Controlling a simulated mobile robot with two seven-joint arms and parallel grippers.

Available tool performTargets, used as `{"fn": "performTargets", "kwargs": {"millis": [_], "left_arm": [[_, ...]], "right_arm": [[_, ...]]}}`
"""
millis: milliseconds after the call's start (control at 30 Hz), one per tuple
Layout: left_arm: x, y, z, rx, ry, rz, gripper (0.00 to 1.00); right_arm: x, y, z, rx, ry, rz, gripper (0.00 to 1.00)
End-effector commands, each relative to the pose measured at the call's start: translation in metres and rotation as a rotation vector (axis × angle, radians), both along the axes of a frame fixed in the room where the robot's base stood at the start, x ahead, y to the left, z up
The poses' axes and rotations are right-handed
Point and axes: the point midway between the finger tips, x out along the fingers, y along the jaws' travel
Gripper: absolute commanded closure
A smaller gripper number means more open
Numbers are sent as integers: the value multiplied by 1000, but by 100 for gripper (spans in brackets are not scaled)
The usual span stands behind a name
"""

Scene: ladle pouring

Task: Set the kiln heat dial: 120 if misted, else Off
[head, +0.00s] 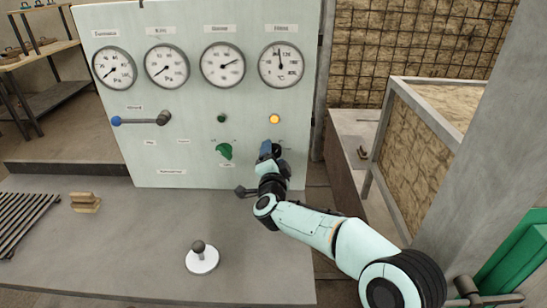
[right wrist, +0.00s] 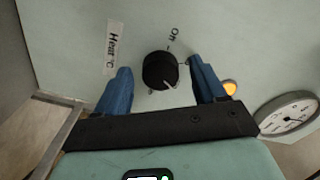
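The kiln heat dial is a black round knob (right wrist: 160,70) on the pale panel (head: 190,155). In the right wrist view a "Heat °C" label and an "Off" label stand beside it, and a small pale mark shows at the knob's lower edge. My right gripper (right wrist: 160,66) is open, with one blue finger on each side of the knob; I cannot tell whether they touch it. In the head view my right gripper (head: 270,150) hides the dial. My left gripper is not in view.
An amber lamp (head: 274,119) glows above the gripper; a dark green one (head: 221,118) is beside it. Several gauges top the panel; the rightmost, a °C gauge (head: 281,65), points nearly up. A green knob (head: 224,151) and blue-ended lever (head: 140,120) are left.

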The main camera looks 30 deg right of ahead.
Motion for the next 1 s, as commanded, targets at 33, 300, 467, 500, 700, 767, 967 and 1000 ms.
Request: {"fn": "performTargets", "kwargs": {"millis": [33,300,467,500,700,767,967,1000], "left_arm": [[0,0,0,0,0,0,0],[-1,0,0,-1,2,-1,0],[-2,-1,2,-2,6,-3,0],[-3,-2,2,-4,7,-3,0],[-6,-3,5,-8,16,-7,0],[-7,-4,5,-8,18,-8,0],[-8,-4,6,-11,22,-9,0],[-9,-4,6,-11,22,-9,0]], "right_arm": [[0,0,0,0,0,-1,30],[-19,12,1,0,0,1,30],[-49,30,2,-1,0,4,30],[-57,35,2,0,0,4,30],[-92,56,1,0,-1,3,30],[-99,61,1,0,0,2,30],[-113,69,1,0,0,1,30],[-114,70,0,0,0,1,30]]}}
